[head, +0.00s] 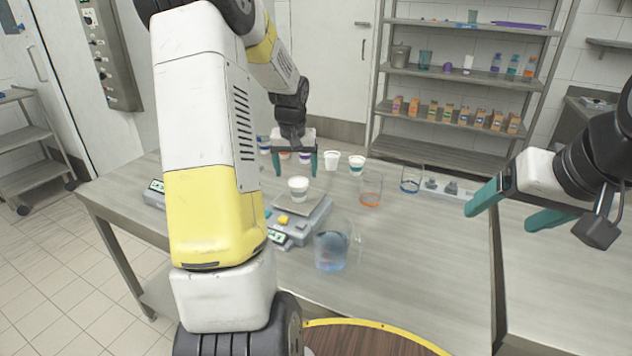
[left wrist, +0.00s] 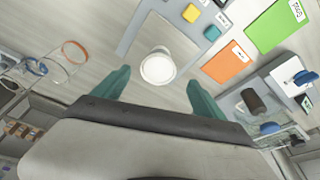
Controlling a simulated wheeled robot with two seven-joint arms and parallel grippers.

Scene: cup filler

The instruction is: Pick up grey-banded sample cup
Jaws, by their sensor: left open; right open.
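A white cup (head: 298,190) with pale contents stands upright on the scale's plate (head: 314,204); its band is too faint to tell clearly. It also shows from above in the left wrist view (left wrist: 157,67). Another white cup (head: 332,160) stands farther back with no clearly coloured band, beside a teal-banded cup (head: 357,165) and a purple-banded cup (head: 305,156) partly hidden by my gripper. My left gripper (head: 298,174) is open, pointing down above and behind the scale cup, its fingers on either side of it in the wrist view. My right gripper (head: 499,218) is open and empty at the right.
The scale (head: 286,231) has a yellow button. A jug of bluish liquid (head: 331,252) stands in front of it. The table's front right is clear.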

